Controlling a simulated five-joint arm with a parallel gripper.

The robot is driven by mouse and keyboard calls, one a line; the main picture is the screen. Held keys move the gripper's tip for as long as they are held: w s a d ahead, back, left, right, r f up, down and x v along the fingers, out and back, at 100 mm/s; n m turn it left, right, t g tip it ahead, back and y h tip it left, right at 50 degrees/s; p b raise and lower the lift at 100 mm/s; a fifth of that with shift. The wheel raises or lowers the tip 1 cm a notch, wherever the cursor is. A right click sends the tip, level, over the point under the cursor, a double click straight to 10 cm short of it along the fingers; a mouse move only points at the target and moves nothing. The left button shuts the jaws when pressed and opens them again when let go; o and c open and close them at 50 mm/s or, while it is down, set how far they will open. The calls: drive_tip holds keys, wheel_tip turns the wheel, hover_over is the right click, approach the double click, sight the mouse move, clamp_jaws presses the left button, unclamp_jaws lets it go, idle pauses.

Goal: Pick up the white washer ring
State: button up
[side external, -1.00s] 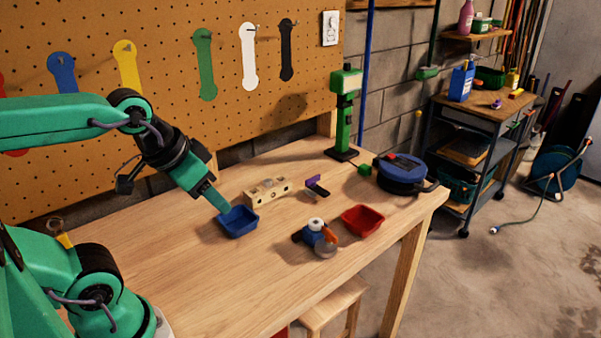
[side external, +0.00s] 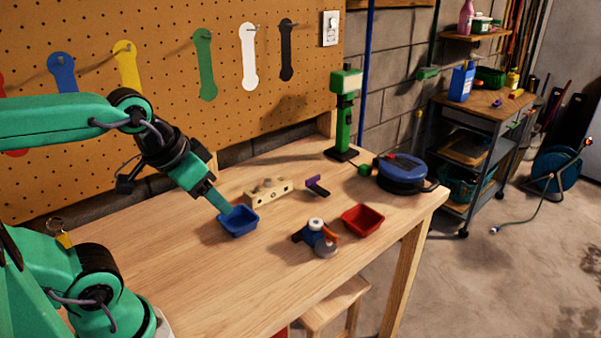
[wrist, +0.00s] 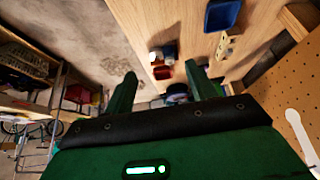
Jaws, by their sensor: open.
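In the wrist view a small pale spot (wrist: 153,57) shows near the red tray, and may be the same piece. My gripper (side external: 224,208) points down at the blue tray (side external: 239,233), well left of the white piece. In the wrist view the fingers of my gripper (wrist: 162,88) stand apart with nothing held between them.
A red tray (side external: 363,220) stands right of the blue device. A pale wooden block (side external: 267,193), a purple-and-black piece (side external: 317,187), a green post tool (side external: 343,120) and a blue round case (side external: 402,175) stand behind. The bench front (side external: 215,290) is clear.

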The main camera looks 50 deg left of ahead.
drive_tip(key=n+g, duration=0.6)
drive_tip(key=n, duration=0.6)
hover_over(316, 224)
wheel_tip(316, 224, down, 12)
drive_tip(key=shift+s+d+f, duration=0.15)
drive_tip(key=shift+s+f, duration=0.1)
drive_tip(key=shift+f, duration=0.45)
drive_tip(key=shift+s+d+f, duration=0.15)
drive_tip(key=shift+s+f, duration=0.05)
drive_tip(key=shift+f, duration=0.5)
drive_tip(key=shift+w+f, duration=0.1)
drive_tip(key=shift+f, duration=2.5)
